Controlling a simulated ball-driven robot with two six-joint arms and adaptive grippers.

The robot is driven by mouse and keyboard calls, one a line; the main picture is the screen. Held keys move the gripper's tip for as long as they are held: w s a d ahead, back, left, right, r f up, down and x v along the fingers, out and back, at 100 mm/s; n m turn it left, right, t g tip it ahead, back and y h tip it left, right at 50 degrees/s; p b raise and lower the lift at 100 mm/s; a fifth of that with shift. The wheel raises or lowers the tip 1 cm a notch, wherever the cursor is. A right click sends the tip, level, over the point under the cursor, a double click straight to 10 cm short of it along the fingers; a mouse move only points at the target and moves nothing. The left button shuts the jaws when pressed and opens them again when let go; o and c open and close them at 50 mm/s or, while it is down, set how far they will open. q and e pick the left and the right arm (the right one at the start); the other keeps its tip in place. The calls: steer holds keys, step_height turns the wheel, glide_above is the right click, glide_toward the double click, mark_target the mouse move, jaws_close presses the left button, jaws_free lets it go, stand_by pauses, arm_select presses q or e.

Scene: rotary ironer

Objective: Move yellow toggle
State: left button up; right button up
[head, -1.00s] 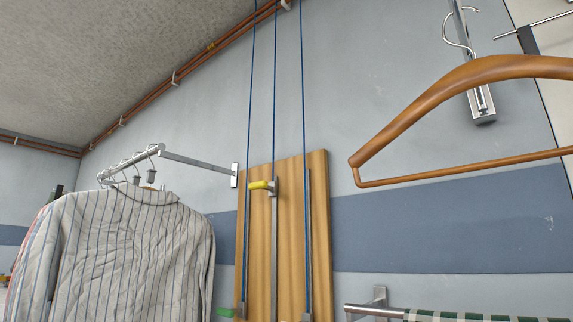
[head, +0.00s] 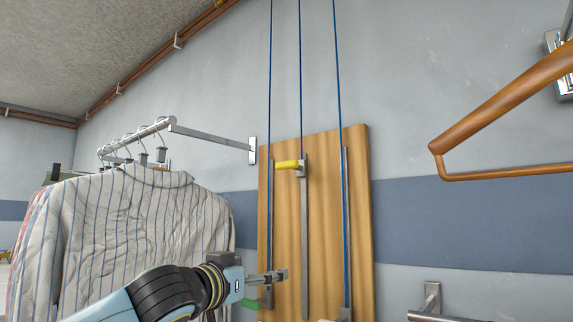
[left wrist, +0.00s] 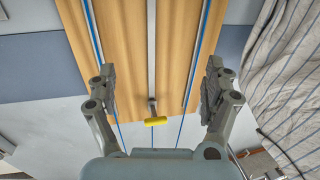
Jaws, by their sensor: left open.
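The yellow toggle (head: 287,165) sticks out to the left from the top of the middle metal rail on the wooden board (head: 325,215). My left gripper (head: 274,277) is in front of the lower left part of the board, well below the yellow toggle and apart from it. In the left wrist view, the open left gripper (left wrist: 160,78) has nothing between its fingers. The yellow toggle (left wrist: 155,121) shows there low in the picture, beyond the fingers. My right gripper is not in view.
A green toggle (head: 252,304) is low on the board, close to my left gripper. Blue cords (head: 301,80) run up the wall. A striped shirt (head: 140,225) hangs on a rail (head: 205,135) at left. A wooden hanger (head: 500,110) is at upper right. A metal bracket (head: 432,298) is at lower right.

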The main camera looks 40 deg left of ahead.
mark_target(284, 166)
arm_select(q)
steer(key=w+r+t+h+p, duration=0.1)
steer(key=w+r+p, duration=0.1)
steer(key=r, duration=0.5)
steer(key=w+a+r+m+t+h+p, duration=0.1)
steer(key=w+r+t+p, duration=0.1)
steer(key=r, duration=0.5)
steer(key=w+r+m+t+h+p, duration=0.1)
steer(key=w+r+h+p, duration=0.1)
steer(key=r, duration=0.5)
steer(key=shift+w+a+t+p, duration=0.3)
steer(key=shift+a+t+p, duration=0.1)
steer(key=shift+p, duration=0.25)
steer(key=x, duration=0.1)
steer(key=p+x, duration=0.1)
steer(key=shift+w+f, duration=0.1)
steer(key=shift+w, duration=0.25)
steer(key=shift+w+d, duration=0.1)
steer(key=shift+w, duration=0.25)
steer(key=shift+w+r, duration=0.25)
steer(key=shift+w, duration=0.2)
steer(key=shift+b+x, duration=0.3)
steer(key=shift+x, duration=0.5)
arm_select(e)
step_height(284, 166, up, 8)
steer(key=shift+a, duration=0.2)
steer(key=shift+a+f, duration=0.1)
